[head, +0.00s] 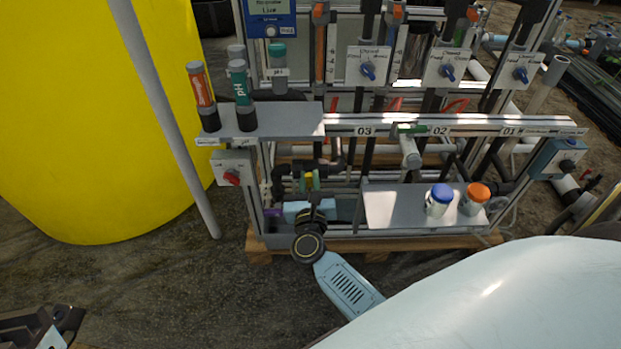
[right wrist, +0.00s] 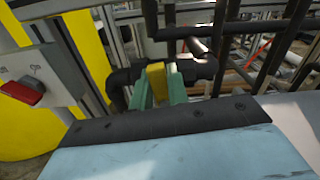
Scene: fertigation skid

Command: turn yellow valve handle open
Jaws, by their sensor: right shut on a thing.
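The yellow valve handle (right wrist: 156,82) stands upright on black pipework, in the middle of the right wrist view. In the head view it is a small yellow patch (head: 309,178) low in the skid's frame. My right gripper (head: 309,181) is shut on the handle. Its green fingers (right wrist: 159,88) stand on either side of the yellow piece, one left and one right. The gripper's light blue and black body hides the lower part of the handle and the valve body.
A grey box with a red knob (head: 232,177) is left of the valve. A shelf (head: 290,119) with pH bottles is above. A lower shelf (head: 388,207) with blue-capped (head: 439,199) and orange-capped (head: 474,198) jars is to the right. A yellow tank (head: 90,110) stands at left.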

